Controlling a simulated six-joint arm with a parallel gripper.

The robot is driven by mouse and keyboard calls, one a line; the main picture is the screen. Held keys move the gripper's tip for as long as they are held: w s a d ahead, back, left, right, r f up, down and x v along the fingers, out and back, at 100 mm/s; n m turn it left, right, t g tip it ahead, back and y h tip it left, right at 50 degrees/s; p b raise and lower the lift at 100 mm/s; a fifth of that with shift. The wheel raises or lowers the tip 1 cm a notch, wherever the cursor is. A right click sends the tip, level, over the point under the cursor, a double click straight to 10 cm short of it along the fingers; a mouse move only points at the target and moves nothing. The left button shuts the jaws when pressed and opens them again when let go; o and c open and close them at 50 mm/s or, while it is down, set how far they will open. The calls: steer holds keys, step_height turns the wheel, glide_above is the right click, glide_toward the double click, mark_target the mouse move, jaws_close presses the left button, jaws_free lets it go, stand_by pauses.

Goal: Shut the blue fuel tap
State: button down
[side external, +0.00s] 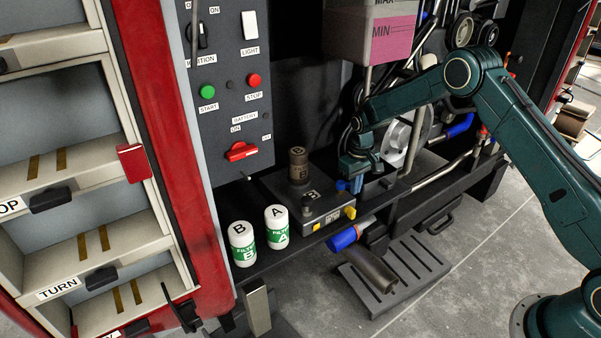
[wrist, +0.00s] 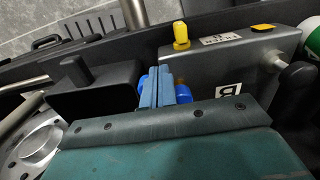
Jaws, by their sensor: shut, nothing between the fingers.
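A bright blue part, which looks like the blue fuel tap (wrist: 183,93), shows in the wrist view on both sides of my gripper (wrist: 156,82). The fingers hide its middle, so I cannot tell which way its handle points. In the side view a small piece of the blue tap (side external: 341,185) shows beside my gripper (side external: 356,185), by the grey box. My gripper points down at the tap with its fingers together and nothing between them. I cannot tell whether the fingers touch the tap.
A grey box (wrist: 225,65) with yellow knobs stands beside the tap. White filters B (side external: 242,244) and A (side external: 277,227) stand to its left. A black block (wrist: 95,85) is on the other side.

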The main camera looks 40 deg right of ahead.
steer(key=shift+w+d, duration=0.15)
steer(key=shift+d, duration=0.15)
steer(key=shift+r, duration=0.1)
step_height(320, 180, up, 7)
stand_by(1.4)
steer(key=s+a+r+t, duration=0.1)
steer(key=s+a+r, duration=0.1)
steer(key=s+r, duration=0.75)
steer(key=s+a+r+t, duration=0.2)
steer(key=s+r, duration=0.4)
steer(key=r, duration=0.7)
steer(key=s+a+r+t, duration=0.1)
steer(key=s+a+t, duration=0.1)
steer(key=s, duration=2.1)
steer(key=shift+a+r+t, duration=0.15)
steer(key=shift+a+t, duration=0.15)
steer(key=shift+a, duration=0.15)
